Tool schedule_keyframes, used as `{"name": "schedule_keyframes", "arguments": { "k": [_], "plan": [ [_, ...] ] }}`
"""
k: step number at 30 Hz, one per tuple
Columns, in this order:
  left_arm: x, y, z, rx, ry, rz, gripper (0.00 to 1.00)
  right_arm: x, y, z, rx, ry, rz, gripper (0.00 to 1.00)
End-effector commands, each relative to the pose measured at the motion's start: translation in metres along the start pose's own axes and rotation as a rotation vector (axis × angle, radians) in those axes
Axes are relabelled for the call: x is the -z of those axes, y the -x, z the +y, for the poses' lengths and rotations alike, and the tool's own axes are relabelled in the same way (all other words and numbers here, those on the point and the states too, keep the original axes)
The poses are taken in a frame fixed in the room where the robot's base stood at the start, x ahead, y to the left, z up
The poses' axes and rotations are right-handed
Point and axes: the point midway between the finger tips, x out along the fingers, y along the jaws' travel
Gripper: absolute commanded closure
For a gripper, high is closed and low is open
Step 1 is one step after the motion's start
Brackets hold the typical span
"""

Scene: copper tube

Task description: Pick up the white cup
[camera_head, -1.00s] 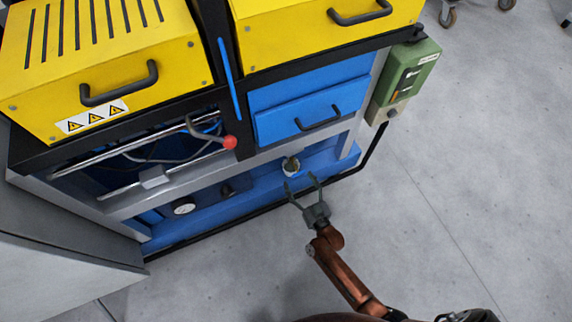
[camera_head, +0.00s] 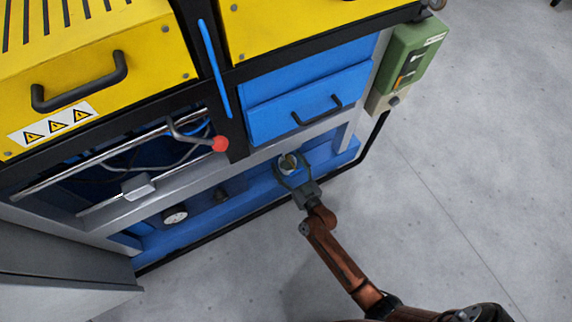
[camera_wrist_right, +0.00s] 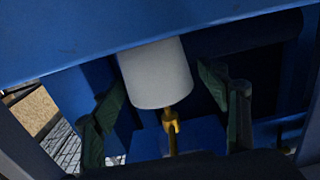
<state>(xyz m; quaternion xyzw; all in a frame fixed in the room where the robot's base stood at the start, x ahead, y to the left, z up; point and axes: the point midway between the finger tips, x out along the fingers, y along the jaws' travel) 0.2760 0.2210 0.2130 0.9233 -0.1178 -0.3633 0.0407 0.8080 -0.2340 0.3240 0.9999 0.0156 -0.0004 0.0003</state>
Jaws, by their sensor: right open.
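The white cup (camera_head: 288,164) stands on the low blue shelf (camera_head: 262,190) of the machine, under the blue drawer. Its inside looks dark, with something brownish in it. In the right wrist view the white cup (camera_wrist_right: 156,74) is between the fingers, its upper part cut off by a blue edge in front. My right gripper (camera_head: 290,170) is open, with one finger on each side of the cup. In the right wrist view my right gripper (camera_wrist_right: 168,105) shows gaps between its fingers and the cup. My left gripper is not in view.
The blue drawer front (camera_head: 308,104) overhangs the shelf. A lever with a red knob (camera_head: 220,144) sticks out left of the cup. A yellow tap-like part (camera_wrist_right: 171,125) shows below the cup in the wrist view. Grey floor (camera_head: 440,170) is clear on the right.

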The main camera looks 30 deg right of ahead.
Motion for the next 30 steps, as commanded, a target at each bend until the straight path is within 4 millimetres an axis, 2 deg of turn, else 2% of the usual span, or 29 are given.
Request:
{"name": "schedule_keyframes", "arguments": {
  "k": [6,27,30],
  "plan": [
    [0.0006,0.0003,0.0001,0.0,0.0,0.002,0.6,0.0011,-0.0003,-0.0001,0.0,0.0,0.001,0.33],
    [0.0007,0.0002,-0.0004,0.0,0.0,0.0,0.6,0.0006,0.0001,0.0001,0.0,0.0,0.001,0.81],
    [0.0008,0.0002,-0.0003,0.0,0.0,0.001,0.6,0.0006,0.0001,0.0001,0.0,0.0,0.001,0.83]
  ]
}}
